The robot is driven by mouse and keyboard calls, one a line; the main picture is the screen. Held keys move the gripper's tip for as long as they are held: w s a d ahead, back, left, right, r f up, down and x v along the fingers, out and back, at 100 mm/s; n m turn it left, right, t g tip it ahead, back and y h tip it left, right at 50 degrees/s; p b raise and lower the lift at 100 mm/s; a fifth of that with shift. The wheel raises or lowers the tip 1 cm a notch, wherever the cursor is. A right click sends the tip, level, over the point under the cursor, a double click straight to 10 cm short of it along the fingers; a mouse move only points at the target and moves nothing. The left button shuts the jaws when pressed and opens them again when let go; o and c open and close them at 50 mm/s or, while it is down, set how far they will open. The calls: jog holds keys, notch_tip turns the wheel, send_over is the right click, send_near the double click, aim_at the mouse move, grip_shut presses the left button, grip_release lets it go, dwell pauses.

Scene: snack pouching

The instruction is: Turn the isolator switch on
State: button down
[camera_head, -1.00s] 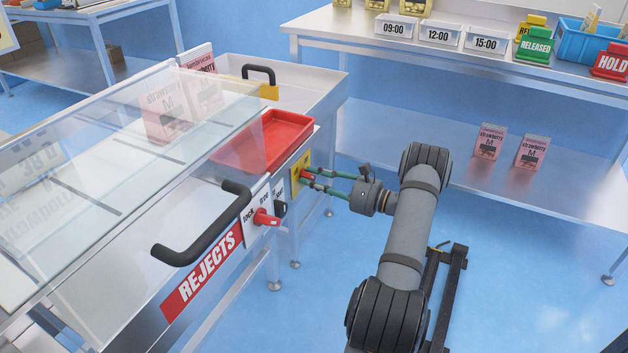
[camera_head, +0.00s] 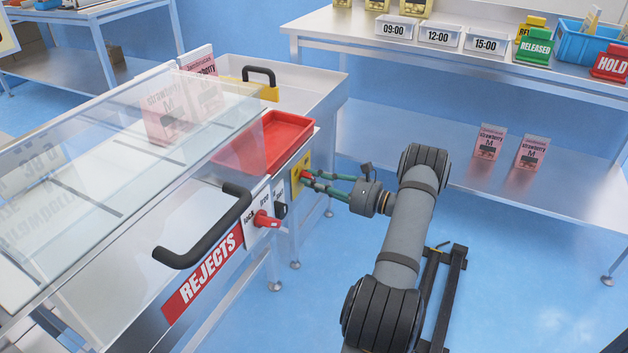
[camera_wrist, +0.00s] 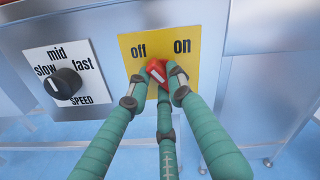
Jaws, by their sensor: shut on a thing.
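The isolator switch is a red knob (camera_wrist: 155,71) on a yellow plate (camera_wrist: 186,48) marked "off" at left and "on" at right. In the wrist view the knob sits tilted below and between the two words; the fingers partly hide it, so its exact setting is unclear. My gripper (camera_wrist: 158,80) has green fingers and is shut on the knob, with fingertips at its sides. In the head view the yellow plate (camera_head: 295,181) is on the machine's end, and my gripper (camera_head: 311,177) reaches it from the right.
A black speed knob (camera_wrist: 64,83) is left of the plate. In the head view a red lock knob (camera_head: 266,220), a black handle (camera_head: 205,228) and a red tray (camera_head: 272,142) are nearby. A steel bench (camera_head: 470,70) stands behind; the floor between is clear.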

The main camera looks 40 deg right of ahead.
jog(key=m+p, duration=0.1)
jog(key=m, duration=0.3)
jog(key=m+p, duration=0.1)
jog(key=m, duration=0.3)
jog(key=m+p, duration=0.1)
jog(key=m, duration=0.3)
jog(key=shift+r+p, duration=0.3)
jog(key=shift+p, duration=0.05)
jog(key=shift+m+p, duration=0.35)
jog(key=shift+m, duration=1.75)
jog(key=c, duration=1.5)
grip_release()
jog(key=shift+c, duration=0.2)
